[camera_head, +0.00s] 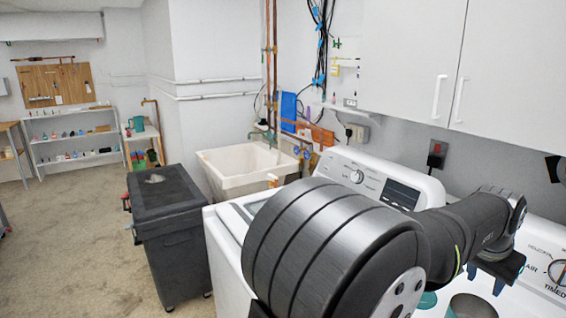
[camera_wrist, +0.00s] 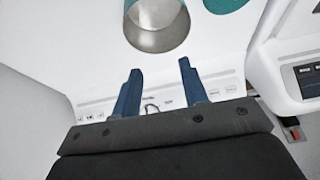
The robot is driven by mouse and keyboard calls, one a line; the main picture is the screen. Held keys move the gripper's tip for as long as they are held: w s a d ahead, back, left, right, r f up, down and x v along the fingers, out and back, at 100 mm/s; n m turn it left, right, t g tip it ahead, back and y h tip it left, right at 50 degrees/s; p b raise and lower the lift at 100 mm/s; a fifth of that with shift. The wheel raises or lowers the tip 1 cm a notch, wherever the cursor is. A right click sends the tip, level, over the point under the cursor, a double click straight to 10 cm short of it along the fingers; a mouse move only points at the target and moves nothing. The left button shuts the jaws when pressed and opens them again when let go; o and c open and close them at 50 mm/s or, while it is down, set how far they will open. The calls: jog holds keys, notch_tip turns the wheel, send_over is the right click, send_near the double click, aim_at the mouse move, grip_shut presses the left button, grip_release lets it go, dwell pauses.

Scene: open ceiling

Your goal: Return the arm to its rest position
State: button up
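My arm reaches across the front of the head view, over the white machines. My gripper (camera_wrist: 160,68) shows in the wrist view as two blue fingers, spread apart with nothing between them. A teal thing (camera_wrist: 226,4) is cut off at the top of the wrist view.
A white washer (camera_head: 222,262) stands under my arm, with a dryer panel (camera_head: 550,262) at the right. Wall cabinets (camera_head: 412,60) hang above. A white sink (camera_head: 243,182) and a dark lidded cart (camera_head: 172,245) stand left. Open floor (camera_head: 75,225) lies farther left.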

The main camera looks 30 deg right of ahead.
jog(key=s+a+r, duration=0.3)
jog(key=s+r, duration=0.1)
jog(key=s, duration=0.5)
jog(key=shift+w+d+f, duration=0.75)
jog(key=shift+w+f, duration=0.85)
jog(key=shift+f, duration=0.2)
jog(key=shift+w+d+f, duration=0.7)
jog(key=shift+w+f, duration=0.85)
jog(key=shift+f, duration=0.25)
jog(key=shift+w+d+f, duration=0.75)
jog(key=shift+w+f, duration=0.85)
jog(key=shift+f, duration=0.2)
